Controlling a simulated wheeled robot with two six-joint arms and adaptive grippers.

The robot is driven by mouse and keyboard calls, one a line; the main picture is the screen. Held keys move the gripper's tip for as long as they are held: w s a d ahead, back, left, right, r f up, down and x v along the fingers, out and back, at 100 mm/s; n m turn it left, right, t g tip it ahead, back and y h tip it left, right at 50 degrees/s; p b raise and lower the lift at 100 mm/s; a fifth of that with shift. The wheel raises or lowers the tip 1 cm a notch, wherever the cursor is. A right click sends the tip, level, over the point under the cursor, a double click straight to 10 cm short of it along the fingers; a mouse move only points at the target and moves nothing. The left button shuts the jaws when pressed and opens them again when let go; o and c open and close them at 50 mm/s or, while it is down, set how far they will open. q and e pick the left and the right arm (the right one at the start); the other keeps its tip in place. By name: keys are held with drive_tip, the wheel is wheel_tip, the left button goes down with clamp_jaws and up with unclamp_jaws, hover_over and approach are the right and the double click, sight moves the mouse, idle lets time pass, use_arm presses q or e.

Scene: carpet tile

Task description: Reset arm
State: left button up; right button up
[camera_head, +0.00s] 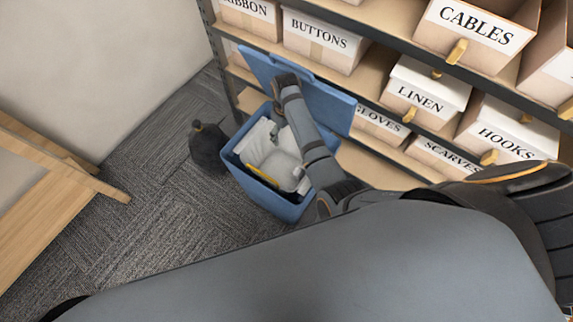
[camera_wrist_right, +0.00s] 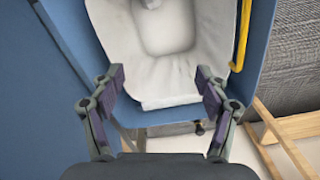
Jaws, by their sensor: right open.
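My right arm reaches in the head view from the lower right up over an open blue bin (camera_head: 268,200). My right gripper (camera_head: 279,108) is at the arm's far end by the bin's raised lid, small and partly hidden. In the right wrist view the right gripper (camera_wrist_right: 160,78) is open, its two fingers spread apart with nothing between them. Beyond the fingers lies a white, bag-like item (camera_wrist_right: 185,72) inside the blue bin (camera_wrist_right: 258,50). My left gripper is not in view.
The blue lid (camera_head: 325,98) stands raised against a shelf unit with labelled boxes such as BUTTONS (camera_head: 325,41) and LINEN (camera_head: 420,98). A dark rounded object (camera_head: 208,150) sits left of the bin. A wooden piece of furniture (camera_head: 50,200) stands at left, with open carpet between.

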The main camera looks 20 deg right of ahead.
idle(0.3)
drive_tip(key=s+d+r+m+t, duration=0.1)
drive_tip(key=s+d+m+t, duration=0.15)
drive_tip(key=s+d, duration=0.65)
drive_tip(key=s+r+m+t, duration=0.1)
drive_tip(key=s+r, duration=0.7)
drive_tip(key=s, duration=0.3)
drive_tip(key=s+d+f+g+h+p, duration=0.1)
drive_tip(key=d+f+p, duration=0.15)
drive_tip(key=f, duration=0.85)
drive_tip(key=s+d+f+p, duration=0.1)
drive_tip(key=s+f+p, duration=0.15)
drive_tip(key=f, duration=0.85)
drive_tip(key=s+f+p, duration=0.2)
drive_tip(key=s+f, duration=0.3)
drive_tip(key=s, duration=0.3)
drive_tip(key=s+f+g+p, duration=0.1)
drive_tip(key=s+f+p, duration=0.1)
drive_tip(key=s+f, duration=0.4)
drive_tip(key=s, duration=0.2)
drive_tip(key=shift+s+d+m+p, duration=0.3)
drive_tip(key=shift+s+m, duration=0.05)
